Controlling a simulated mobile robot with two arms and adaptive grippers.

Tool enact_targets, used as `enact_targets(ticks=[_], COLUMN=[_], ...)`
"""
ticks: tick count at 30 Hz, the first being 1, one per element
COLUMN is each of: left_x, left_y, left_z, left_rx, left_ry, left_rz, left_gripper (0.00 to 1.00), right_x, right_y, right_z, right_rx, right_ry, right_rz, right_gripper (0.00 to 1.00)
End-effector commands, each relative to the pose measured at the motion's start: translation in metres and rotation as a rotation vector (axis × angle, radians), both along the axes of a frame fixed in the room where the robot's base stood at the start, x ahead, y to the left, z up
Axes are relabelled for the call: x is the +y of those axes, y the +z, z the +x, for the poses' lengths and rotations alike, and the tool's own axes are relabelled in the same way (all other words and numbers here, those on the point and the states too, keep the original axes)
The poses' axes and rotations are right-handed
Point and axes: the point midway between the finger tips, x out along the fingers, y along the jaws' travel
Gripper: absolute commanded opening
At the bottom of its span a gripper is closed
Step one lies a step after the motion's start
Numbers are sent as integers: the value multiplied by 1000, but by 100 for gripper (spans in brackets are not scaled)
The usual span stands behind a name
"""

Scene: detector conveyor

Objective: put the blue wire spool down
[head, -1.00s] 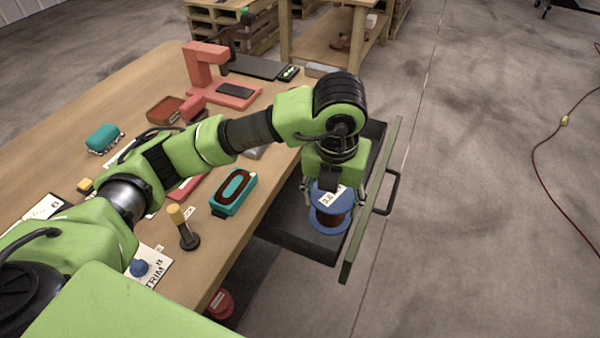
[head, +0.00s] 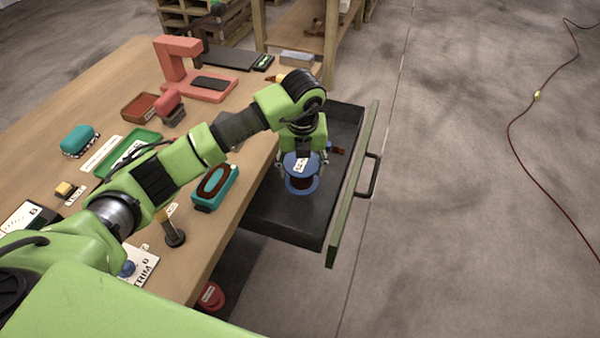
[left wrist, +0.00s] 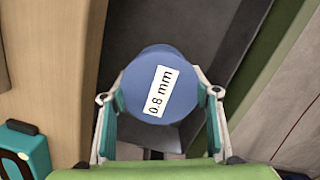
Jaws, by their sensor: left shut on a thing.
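The blue wire spool (head: 302,166) has a white label and dark reddish wire between its flanges. It shows in the left wrist view (left wrist: 146,78) with its label reading 0.8 mm. My left gripper (head: 301,172) is shut on the spool, with a finger on each side of it. It holds the spool upright over the open drawer (head: 268,212). I cannot tell whether the spool's lower flange touches the drawer floor. My right gripper is not in view.
The drawer's green front (head: 345,215) has a dark handle (head: 372,178). A small dark red item (head: 336,150) lies in the drawer behind the spool. On the wooden bench (head: 105,75), a teal coil part (head: 214,187) sits near the edge. The drawer's near part is clear.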

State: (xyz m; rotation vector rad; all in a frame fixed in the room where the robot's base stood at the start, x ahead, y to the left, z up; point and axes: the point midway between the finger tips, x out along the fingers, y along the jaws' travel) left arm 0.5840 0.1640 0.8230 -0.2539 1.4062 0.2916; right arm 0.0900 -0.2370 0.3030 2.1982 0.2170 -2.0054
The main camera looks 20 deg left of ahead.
Motion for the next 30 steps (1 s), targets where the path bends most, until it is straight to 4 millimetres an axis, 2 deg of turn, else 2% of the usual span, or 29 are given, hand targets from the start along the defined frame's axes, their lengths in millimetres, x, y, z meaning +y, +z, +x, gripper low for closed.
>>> enact_targets(ticks=[8,15,26,27,28,30], left_x=[7,7,7,7,7,7], left_y=[-15,-44,-50,-51,-50,-51], left_z=[12,13,14,13,13,13], left_rx=[-2,-1,-4,-1,-1,-1], left_ry=[0,-1,-1,-1,-1,-1], left_rz=[-2,-2,-2,0,0,0], left_gripper=[17,17,17,64,71,73], right_x=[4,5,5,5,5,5], right_y=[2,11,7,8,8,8], right_z=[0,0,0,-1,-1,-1], right_rx=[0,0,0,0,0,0], right_ry=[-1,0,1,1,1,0], right_rz=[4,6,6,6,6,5], right_gripper=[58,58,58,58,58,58])
